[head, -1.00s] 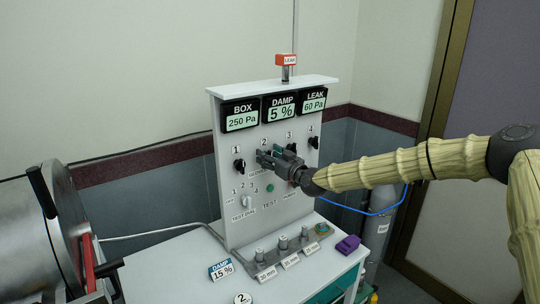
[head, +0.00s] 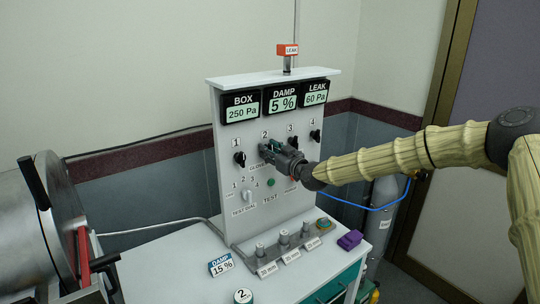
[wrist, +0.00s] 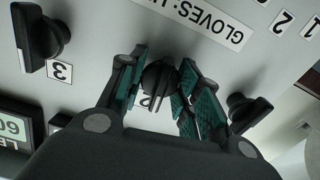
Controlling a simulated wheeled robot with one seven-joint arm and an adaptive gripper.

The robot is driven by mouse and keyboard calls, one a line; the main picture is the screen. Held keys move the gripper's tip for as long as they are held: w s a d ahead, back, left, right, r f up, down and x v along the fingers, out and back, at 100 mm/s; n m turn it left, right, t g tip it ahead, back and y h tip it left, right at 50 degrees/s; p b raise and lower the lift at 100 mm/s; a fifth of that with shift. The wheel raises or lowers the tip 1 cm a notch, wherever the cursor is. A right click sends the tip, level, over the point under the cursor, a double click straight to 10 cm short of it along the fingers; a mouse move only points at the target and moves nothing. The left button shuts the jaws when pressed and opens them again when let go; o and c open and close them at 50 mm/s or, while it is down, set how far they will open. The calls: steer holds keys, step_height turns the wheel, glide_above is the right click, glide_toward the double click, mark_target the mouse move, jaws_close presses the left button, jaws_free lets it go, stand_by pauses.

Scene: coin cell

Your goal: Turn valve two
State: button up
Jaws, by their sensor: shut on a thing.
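The upright white panel (head: 222,185) carries a row of black valve knobs under number labels 1 to 4. My gripper (head: 266,150) is at the knob below label 2 and hides most of it in the head view. In the wrist view the black valve two knob (wrist: 158,78) sits between the green-padded fingers of my gripper (wrist: 160,85), which are shut on it. The label 2 is partly hidden behind the knob and fingers there. Valve one's knob (head: 239,159) and valve three's knob (head: 293,142) stand on either side.
Displays above read BOX 250 Pa, DAMP 5 % (head: 283,101) and LEAK 60 Pa. A white test selector (head: 248,197) and a green button (head: 271,183) sit lower. Small metal cylinders, a DAMP 15 % card (head: 221,265) and a purple block (head: 349,240) are on the bench.

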steer(key=n+b, duration=0.4)
steer(key=b, duration=0.2)
steer(key=shift+r, duration=0.1)
steer(key=n+b, duration=0.4)
steer(key=b, duration=0.2)
steer(key=shift+a+n+b, duration=0.15)
steer(key=shift+n+b, duration=0.2)
steer(key=shift+n, duration=0.05)
steer(key=n+b, duration=0.1)
steer(key=b, duration=0.1)
steer(key=n+b, duration=0.3)
steer(key=b, duration=0.1)
steer(key=shift+s+f, duration=0.1)
steer(key=shift+f, duration=0.2)
steer(key=n+b, duration=0.4)
steer(key=shift+f, duration=0.1)
steer(key=shift+s+a+b, duration=0.1)
steer(key=shift+b, duration=0.3)
